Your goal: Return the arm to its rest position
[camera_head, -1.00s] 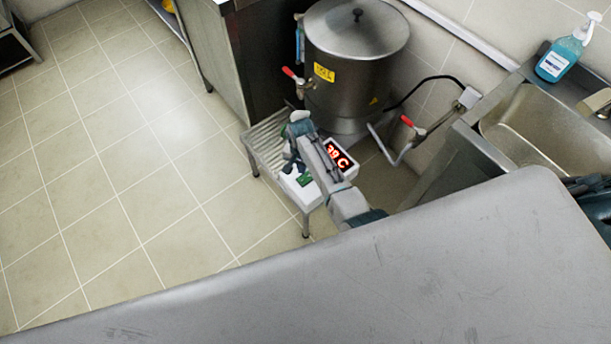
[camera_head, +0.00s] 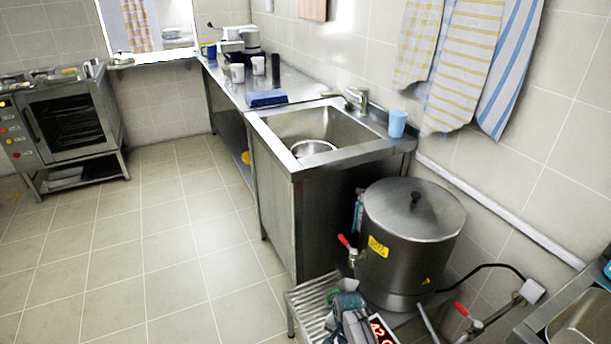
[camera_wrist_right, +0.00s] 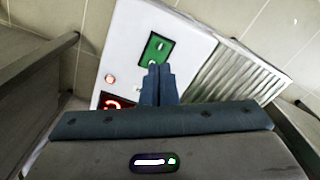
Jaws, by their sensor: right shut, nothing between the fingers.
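My right gripper (camera_wrist_right: 158,72) is shut and empty in the wrist view. Its fingertips overlap the lower edge of a green switch (camera_wrist_right: 155,47) on a white control box (camera_wrist_right: 190,38); whether they touch it I cannot tell. A lit red light (camera_wrist_right: 110,78) and a red display (camera_wrist_right: 112,101), partly hidden, are beside it. In the head view my right arm is at the bottom edge, beside the red display (camera_head: 381,331), which is cut off. My left gripper is not in view.
A sink counter (camera_head: 262,135) with a blue cup (camera_head: 397,123) is behind. An oven (camera_head: 70,120) is at far left. The tiled floor (camera_head: 150,240) is clear.

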